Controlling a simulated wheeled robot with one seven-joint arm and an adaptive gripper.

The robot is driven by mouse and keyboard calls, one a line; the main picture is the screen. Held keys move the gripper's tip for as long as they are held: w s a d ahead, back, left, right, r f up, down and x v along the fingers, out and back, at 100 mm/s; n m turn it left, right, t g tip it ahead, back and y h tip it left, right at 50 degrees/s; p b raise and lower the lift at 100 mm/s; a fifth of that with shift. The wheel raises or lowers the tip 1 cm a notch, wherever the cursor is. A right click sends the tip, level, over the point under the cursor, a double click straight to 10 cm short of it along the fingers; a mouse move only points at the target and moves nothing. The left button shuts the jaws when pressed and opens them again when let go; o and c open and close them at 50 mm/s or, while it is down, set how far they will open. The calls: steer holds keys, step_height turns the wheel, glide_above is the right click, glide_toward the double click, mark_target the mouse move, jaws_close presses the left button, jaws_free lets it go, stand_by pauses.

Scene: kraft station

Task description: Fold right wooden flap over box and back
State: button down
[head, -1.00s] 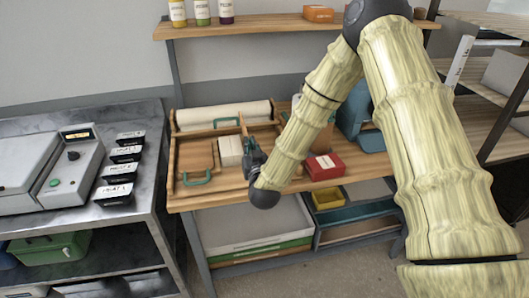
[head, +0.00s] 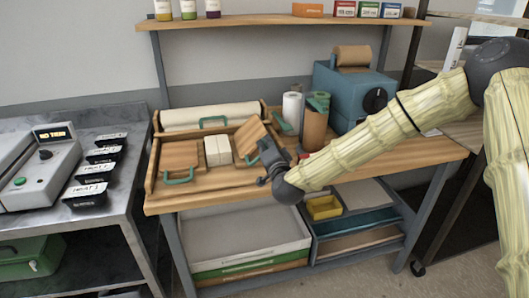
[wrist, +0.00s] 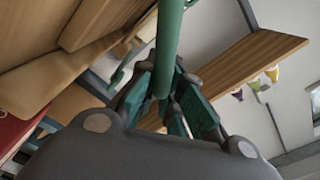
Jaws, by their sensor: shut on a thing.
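The wooden box (head: 150,180) sits open on the workbench. Its left wooden flap (head: 182,155) lies flat, with a green handle at its front. Its right wooden flap (head: 250,137) is tilted up, partly hidden by my gripper. White blocks (head: 217,151) stand between the two flaps. My gripper (head: 258,158) is at the right flap's near edge. In the wrist view, my gripper's green-padded fingers (wrist: 165,97) are closed around a green handle bar (wrist: 169,45).
A green-handled panel and a pale roll (head: 210,115) lie behind the flaps. A paper roll (head: 291,108), a brown cylinder (head: 314,128) and a blue machine (head: 345,95) stand right of the box. A shelf (head: 280,20) spans above.

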steer(key=d+f+m+b, duration=0.1)
steer(key=f+m+b, duration=0.1)
steer(key=m+b, duration=0.1)
steer(key=d+f+m+b, duration=0.1)
steer(key=shift+w+d+f+b, duration=0.3)
steer(key=shift+w+f, duration=0.05)
steer(key=shift+f, duration=0.05)
steer(key=shift+d+f+b, duration=0.25)
steer(key=shift+f+b, duration=0.3)
steer(key=shift+f, duration=0.15)
